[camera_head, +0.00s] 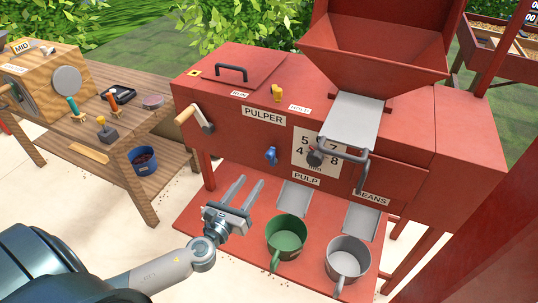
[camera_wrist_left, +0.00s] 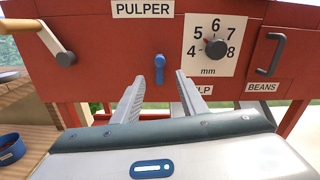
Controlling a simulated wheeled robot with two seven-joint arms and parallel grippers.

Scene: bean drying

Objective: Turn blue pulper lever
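The blue lever (camera_head: 271,155) is a small handle on the front face of the red pulper (camera_head: 225,145), below the PULPER label. In the left wrist view the blue lever (camera_wrist_left: 159,68) hangs roughly vertical, ahead of my fingers and between them in the picture. My left gripper (camera_head: 246,190) is open and empty, in front of the pulper and below and left of the lever, apart from it. In the left wrist view its two fingers (camera_wrist_left: 158,95) are spread apart. My right gripper does not show.
A crank with a wooden handle (camera_head: 194,118) sticks out left of the lever. A dial (camera_head: 314,157) and a grey handle (camera_head: 345,150) sit to the right. A green mug (camera_head: 287,236) and a grey mug (camera_head: 347,259) stand below. A wooden bench (camera_head: 110,150) is at left.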

